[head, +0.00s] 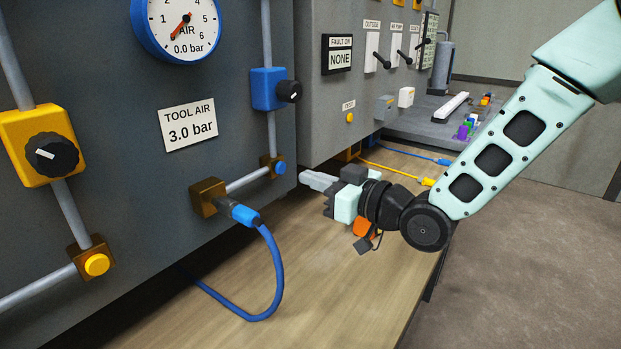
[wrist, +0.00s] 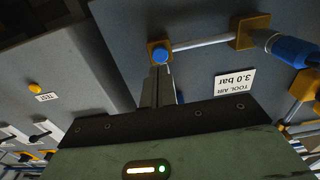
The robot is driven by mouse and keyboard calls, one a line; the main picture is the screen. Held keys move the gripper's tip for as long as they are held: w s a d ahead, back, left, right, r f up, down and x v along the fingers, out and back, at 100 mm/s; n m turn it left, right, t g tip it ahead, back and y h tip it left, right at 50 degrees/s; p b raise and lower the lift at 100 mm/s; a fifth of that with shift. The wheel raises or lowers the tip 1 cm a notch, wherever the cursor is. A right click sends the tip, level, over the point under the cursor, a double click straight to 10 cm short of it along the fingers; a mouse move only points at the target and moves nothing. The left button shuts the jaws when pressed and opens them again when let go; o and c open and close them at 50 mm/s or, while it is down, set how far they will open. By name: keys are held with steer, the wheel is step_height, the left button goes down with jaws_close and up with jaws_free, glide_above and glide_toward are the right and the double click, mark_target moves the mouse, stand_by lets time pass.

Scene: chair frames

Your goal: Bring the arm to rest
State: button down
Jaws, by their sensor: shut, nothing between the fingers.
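My gripper (head: 306,179) is shut and empty in the head view. Its fingers point left toward the grey panel (head: 120,200), a little to the right of a brass fitting with a blue button (head: 279,168). In the wrist view the shut fingers (wrist: 158,72) reach up toward the same blue button (wrist: 160,56). I cannot tell whether the fingertips touch it. My arm is stretched out over the wooden bench (head: 330,260) from the upper right.
A blue hose (head: 277,285) loops from a brass connector onto the bench. The gauge (head: 178,25) reads about 0.0 bar, beside a "TOOL AIR 3.0 bar" label (head: 188,124). A second cabinet (head: 320,100) with switches stands behind my gripper. The bench front is clear.

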stand_by(0.4)
steer(key=s+d+f+g+h, duration=0.2)
steer(key=s+f+g+h, duration=0.4)
steer(key=s, duration=0.4)
steer(key=s+d+m+g+h, duration=0.1)
steer(key=s+d+h, duration=0.1)
steer(key=s, duration=0.4)
steer(key=s+d+m+g+h, duration=0.1)
steer(key=s+d+g+h, duration=0.1)
steer(key=s, duration=0.5)
steer(key=s+d+f+g+h, duration=0.1)
steer(key=s+d+g+h, duration=0.1)
steer(key=s+d, duration=0.4)
steer(key=shift+s+m+h, duration=0.2)
steer(key=shift+m+h, duration=0.2)
steer(key=shift+h, duration=0.4)
